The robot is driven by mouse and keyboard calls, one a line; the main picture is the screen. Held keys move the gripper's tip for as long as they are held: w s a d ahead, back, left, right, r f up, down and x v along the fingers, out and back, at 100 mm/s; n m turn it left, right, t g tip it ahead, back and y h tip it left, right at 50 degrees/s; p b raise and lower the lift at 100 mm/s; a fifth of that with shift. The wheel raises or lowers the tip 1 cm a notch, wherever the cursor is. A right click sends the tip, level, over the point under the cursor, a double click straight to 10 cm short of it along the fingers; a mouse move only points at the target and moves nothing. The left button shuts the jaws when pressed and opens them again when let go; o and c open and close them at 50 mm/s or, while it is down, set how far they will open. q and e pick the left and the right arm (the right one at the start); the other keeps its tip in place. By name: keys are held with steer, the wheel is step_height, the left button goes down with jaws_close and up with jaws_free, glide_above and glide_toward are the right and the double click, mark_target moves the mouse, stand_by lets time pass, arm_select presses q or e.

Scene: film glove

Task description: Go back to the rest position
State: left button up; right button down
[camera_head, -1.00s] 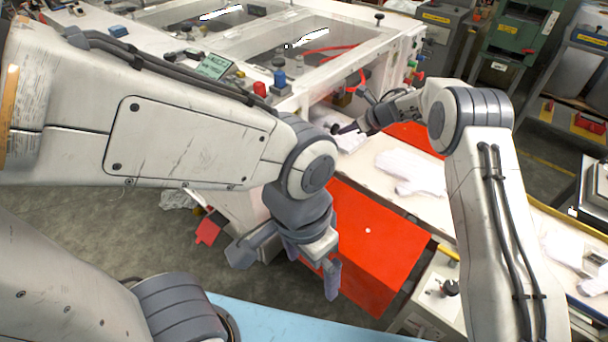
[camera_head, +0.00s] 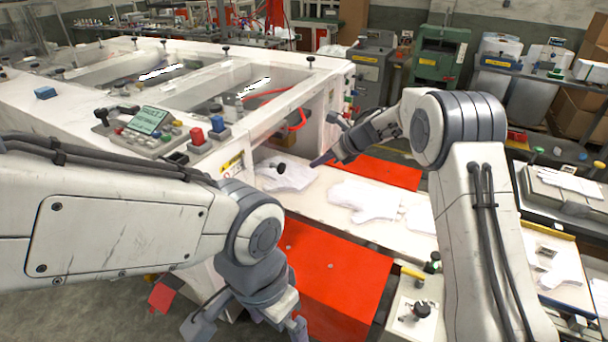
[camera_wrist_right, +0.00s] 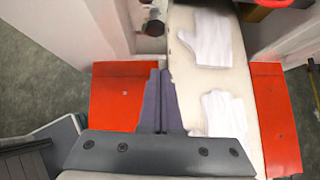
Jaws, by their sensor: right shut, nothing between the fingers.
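A white machine (camera_head: 285,80) with a control panel (camera_head: 148,122) stands at the left and back. Red panels (camera_head: 335,270) flank the strip. A small knobbed box (camera_head: 408,312) is beside my right arm. A side table (camera_head: 560,270) with gloves stands at right.

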steer(key=s+a+r+m+t+h, duration=0.1)
steer(key=s+a+r+m+t, duration=0.15)
steer(key=r+m, duration=0.55)
steer(key=s+a+r+m+t+h, duration=0.1)
steer(key=s+r+m+t+h, duration=0.25)
steer(key=m, duration=0.75)
steer(key=s+d+f+m+g, duration=0.2)
steer(key=s+m, duration=0.5)
steer(key=s, duration=0.6)
steer(key=s+d+f+m+g+h, duration=0.1)
steer(key=s+f+m+g, duration=0.3)
steer(key=s, duration=1)
steer(key=s+d+f+m+g+h, duration=0.1)
steer(key=s+d+f+m+g, duration=0.2)
steer(key=s+m, duration=0.7)
steer(key=s+g, duration=0.1)
steer(key=s, duration=0.2)
steer(key=shift+s+d+g, duration=0.35)
steer(key=shift+s+g, duration=0.05)
steer(key=shift+r, duration=0.1)
